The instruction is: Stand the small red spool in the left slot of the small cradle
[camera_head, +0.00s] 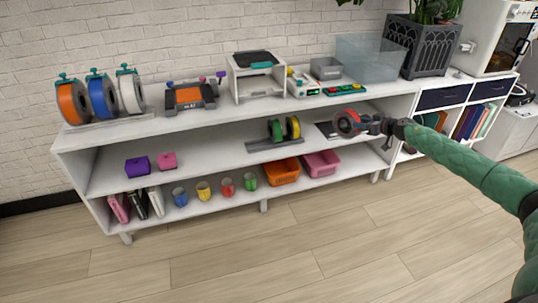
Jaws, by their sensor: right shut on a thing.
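The small red spool (347,122), with a dark grey middle, is held in my right gripper (366,123). That gripper is shut on it, and my green right arm reaches in from the right edge. The spool is in front of the right part of the shelf unit, apart from the cradle. The small cradle (257,146) is a low grey rack on the middle shelf. A green spool (275,130) and a yellow spool (293,128) stand in it towards the right. Its left end is bare. My left gripper is out of view.
The white shelf unit's top (207,120) overhangs the cradle. Large orange, blue and white spools stand on top at left. Purple (137,166) and pink boxes sit left on the middle shelf, with free room between them and the cradle.

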